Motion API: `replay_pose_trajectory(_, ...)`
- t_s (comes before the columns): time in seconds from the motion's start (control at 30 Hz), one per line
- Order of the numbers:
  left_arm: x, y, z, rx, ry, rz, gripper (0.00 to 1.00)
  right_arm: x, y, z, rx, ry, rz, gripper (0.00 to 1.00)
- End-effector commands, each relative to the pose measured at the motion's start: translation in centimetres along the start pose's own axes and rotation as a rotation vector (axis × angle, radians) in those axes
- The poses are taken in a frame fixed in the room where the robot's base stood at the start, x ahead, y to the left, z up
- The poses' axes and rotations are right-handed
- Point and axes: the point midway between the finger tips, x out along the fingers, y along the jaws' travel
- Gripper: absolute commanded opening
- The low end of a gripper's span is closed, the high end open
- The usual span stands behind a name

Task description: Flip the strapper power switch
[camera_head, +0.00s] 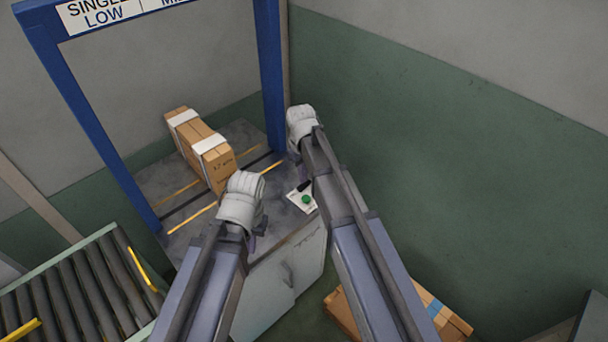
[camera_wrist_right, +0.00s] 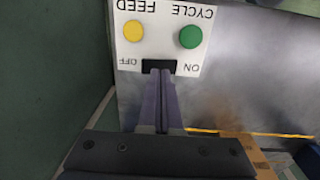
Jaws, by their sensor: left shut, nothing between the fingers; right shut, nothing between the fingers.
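The power switch (camera_wrist_right: 159,63) is a small dark rocker between the upside-down words OFF and ON on a white control panel (camera_wrist_right: 133,48). The panel also shows in the head view (camera_head: 294,198), on the near right corner of the strapper top. My right gripper (camera_wrist_right: 160,74) is shut and empty, its fingertips overlapping the lower edge of the switch. I cannot tell whether they touch it. They hide part of the switch. My left gripper (camera_head: 261,226) is shut and empty, in front of the strapper, left of the panel.
A yellow FEED button (camera_wrist_right: 133,31) and a green CYCLE button (camera_wrist_right: 190,36) sit beside the switch. A strapped carton (camera_head: 205,148) lies under the blue arch (camera_head: 272,75). A roller conveyor (camera_head: 75,290) is at lower left. Another carton (camera_head: 455,326) lies at lower right, near the green wall.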

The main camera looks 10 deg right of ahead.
Motion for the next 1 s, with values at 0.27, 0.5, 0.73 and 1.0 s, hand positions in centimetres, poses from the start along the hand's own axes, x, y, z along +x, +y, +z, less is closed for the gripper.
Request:
replay_pose_trajectory(0.27, -4.6, -0.4, 0.3, 0.000, 0.000, 0.000, 0.00, -4.6, -0.6, 0.1, 0.001, 0.000, 0.000, 0.00)
replay_pose_trajectory(0.5, -8.3, -0.8, 0.5, 0.000, 0.000, 0.000, 0.00, -8.4, -1.3, 0.1, 0.000, 0.000, 0.000, 0.00)
replay_pose_trajectory(0.73, -11.5, -1.1, 0.7, 0.000, 0.000, 0.000, 0.00, -11.6, -1.8, 0.1, 0.001, 0.000, 0.000, 0.00)
replay_pose_trajectory(1.0, -12.3, -1.2, 0.7, 0.000, 0.000, 0.000, 0.00, -12.5, -2.1, 0.1, 0.001, 0.000, 0.000, 0.00)
